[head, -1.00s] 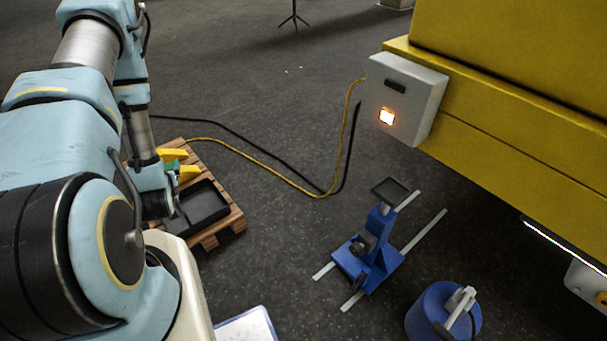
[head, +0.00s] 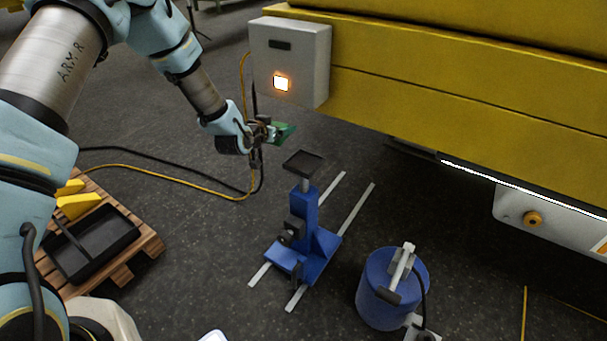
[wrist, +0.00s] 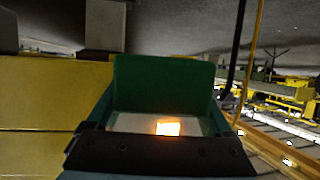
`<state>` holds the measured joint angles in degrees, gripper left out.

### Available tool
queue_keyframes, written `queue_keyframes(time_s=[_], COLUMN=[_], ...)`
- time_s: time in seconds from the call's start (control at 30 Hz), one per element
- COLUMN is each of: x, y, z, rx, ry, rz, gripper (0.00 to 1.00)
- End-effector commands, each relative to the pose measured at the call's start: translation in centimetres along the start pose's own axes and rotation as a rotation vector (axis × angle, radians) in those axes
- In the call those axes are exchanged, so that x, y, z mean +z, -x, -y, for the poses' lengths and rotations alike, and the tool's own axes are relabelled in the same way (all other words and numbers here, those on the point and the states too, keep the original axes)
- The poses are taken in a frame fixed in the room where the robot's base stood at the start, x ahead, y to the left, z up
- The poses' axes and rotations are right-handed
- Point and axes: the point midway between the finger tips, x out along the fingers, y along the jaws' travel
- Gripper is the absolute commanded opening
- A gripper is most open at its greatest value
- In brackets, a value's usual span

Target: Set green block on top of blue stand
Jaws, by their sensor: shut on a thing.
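The green block (head: 281,131) is held in my gripper (head: 268,133), up in the air. It also fills the middle of the wrist view (wrist: 165,85), with the dark gripper part below it. The blue stand (head: 304,222) is upright on the floor, with a dark square plate (head: 303,164) on top. In the head view, the block appears above and a little left of that plate, apart from it. The plate looks empty. The fingertips are small in the head view and partly hidden by the block.
A yellow machine (head: 430,95) with a grey box (head: 291,62) and lit button stands close behind the gripper. A blue canister (head: 392,287) stands right of the stand. A pallet (head: 150,243) with a black tray (head: 92,246) and yellow blocks is at left. Cables cross the floor.

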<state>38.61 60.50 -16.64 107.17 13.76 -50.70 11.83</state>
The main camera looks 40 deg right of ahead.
Motion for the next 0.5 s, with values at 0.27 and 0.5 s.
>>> queue_keyframes(time_s=[0.27,0.5], x=[-2.1,0.9], y=[-3.0,-4.4], z=[-7.8,-8.5], rx=[0.151,0.165], ry=[-0.062,-0.067], rz=[-0.003,0.002], gripper=[0.15,0.15])
